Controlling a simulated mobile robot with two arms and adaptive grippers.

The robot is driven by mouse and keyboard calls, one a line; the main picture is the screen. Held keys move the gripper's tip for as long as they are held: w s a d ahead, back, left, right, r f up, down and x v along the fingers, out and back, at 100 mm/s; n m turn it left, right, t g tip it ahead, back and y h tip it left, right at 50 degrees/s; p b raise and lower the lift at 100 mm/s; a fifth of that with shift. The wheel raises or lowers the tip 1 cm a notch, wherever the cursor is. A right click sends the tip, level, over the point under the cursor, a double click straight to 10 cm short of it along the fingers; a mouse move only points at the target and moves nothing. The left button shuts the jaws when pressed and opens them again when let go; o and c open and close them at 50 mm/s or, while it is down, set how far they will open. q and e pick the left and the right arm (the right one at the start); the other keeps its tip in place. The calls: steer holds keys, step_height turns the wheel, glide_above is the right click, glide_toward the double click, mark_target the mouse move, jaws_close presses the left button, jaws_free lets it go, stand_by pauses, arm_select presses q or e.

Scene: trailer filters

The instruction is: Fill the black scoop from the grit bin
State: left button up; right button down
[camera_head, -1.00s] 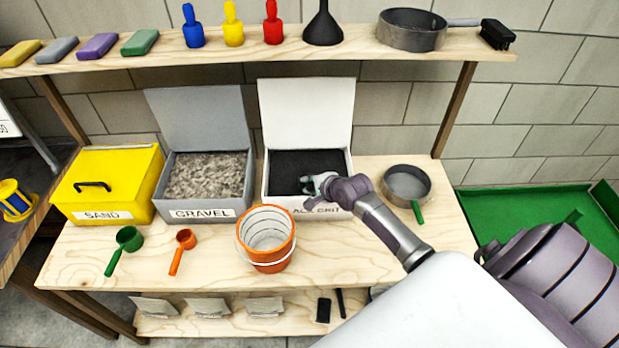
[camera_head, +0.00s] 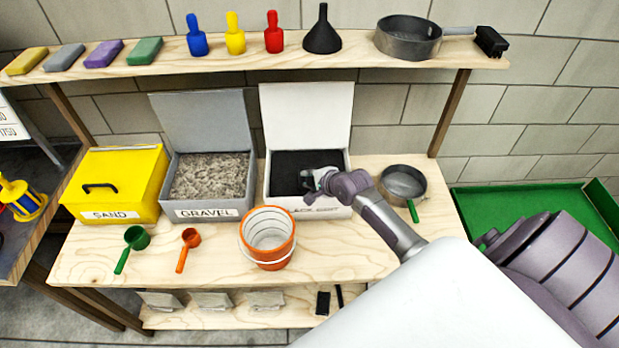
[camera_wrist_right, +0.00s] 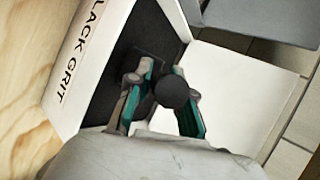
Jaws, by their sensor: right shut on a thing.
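The grit bin (camera_head: 335,211) is a white box with its lid (camera_head: 306,117) up, labelled black grit. Dark grit (camera_head: 290,165) fills its inside. My right gripper (camera_head: 312,181) is over the bin's front right part, low at the grit. In the right wrist view, my right gripper (camera_wrist_right: 165,75) is shut on the black scoop (camera_wrist_right: 172,91); a round dark end of its handle shows between the teal pads. The scoop's bowl is dark against the grit, and I cannot tell how full it is. My left gripper is not in view.
A grey gravel bin (camera_head: 207,212) and a shut yellow sand bin (camera_head: 110,215) stand left of it. An orange bucket (camera_head: 267,254) stands in front. A sieve (camera_head: 403,183) lies to the right. Green (camera_head: 136,237) and orange (camera_head: 191,236) scoops lie at front left.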

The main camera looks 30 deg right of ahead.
steer(key=shift+s+r+p, duration=0.1)
steer(key=shift+r+p, duration=1.7)
steer(key=shift+p, duration=0.1)
steer(key=shift+s+a+r, duration=0.15)
steer(key=shift+r, duration=1)
steer(key=shift+t+b, duration=0.35)
steer(key=shift+t, duration=0.15)
step_height(320, 180, up, 2)
steer(key=t+b, duration=0.1)
steer(key=n+t+h+b, duration=0.1)
steer(key=t+b, duration=0.1)
steer(key=shift+n+h+b, duration=0.3)
steer(key=shift+r+t, duration=0.25)
steer(key=shift+t, duration=0.15)
steer(key=shift+r, duration=0.3)
